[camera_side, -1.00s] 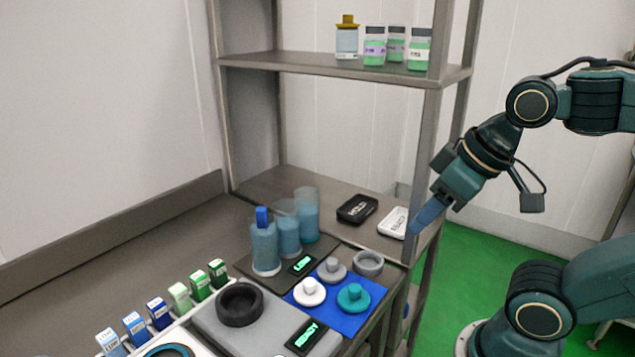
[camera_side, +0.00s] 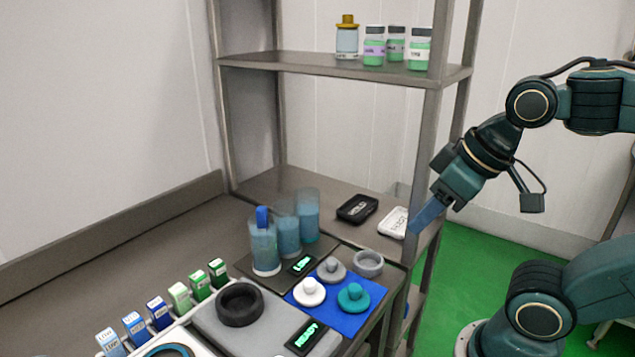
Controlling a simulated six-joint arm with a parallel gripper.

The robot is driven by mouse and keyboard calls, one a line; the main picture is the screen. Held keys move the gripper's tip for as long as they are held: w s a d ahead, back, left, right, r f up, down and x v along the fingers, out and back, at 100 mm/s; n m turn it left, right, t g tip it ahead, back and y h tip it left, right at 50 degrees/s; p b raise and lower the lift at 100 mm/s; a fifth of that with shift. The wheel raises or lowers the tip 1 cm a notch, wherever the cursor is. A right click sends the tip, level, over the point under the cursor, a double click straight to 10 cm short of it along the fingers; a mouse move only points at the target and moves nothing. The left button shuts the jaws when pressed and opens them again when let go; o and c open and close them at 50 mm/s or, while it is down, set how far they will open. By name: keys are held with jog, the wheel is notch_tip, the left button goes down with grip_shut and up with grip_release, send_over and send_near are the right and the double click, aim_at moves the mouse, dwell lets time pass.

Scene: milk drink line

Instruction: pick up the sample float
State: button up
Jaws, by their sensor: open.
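Three knobbed discs that look like floats stand by the blue mat (camera_side: 368,318): a white one (camera_side: 309,292), a teal one (camera_side: 353,297) and a grey one (camera_side: 332,270). A blue tab (camera_side: 262,216) stands up in the front one of three clear cylinders (camera_side: 264,248) of blue liquid. No label shows which of these is the sample float. My gripper (camera_side: 417,226) is open, pointing down and left, above and to the right of the mat. It is apart from the discs and cylinders. Nothing shows between its jaws.
A grey ring (camera_side: 368,263) sits behind the mat. A black tray (camera_side: 357,208) and a white tray (camera_side: 393,223) lie near my gripper. A black ring (camera_side: 240,304) rests on a grey device, with several small cartons (camera_side: 180,297) to its left. A shelf post (camera_side: 427,190) stands beside my gripper.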

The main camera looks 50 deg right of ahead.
jog(key=shift+w, duration=0.1)
jog(key=m+t+y, duration=0.6)
jog(key=m+y, duration=0.1)
jog(key=m, duration=2.3)
send_near(266, 210)
jog(key=x, duration=0.4)
jog(key=shift+x, duration=1.15)
jog(key=shift+f, duration=0.1)
jog(key=shift+x, duration=2.5)
jog(key=shift+d, duration=0.1)
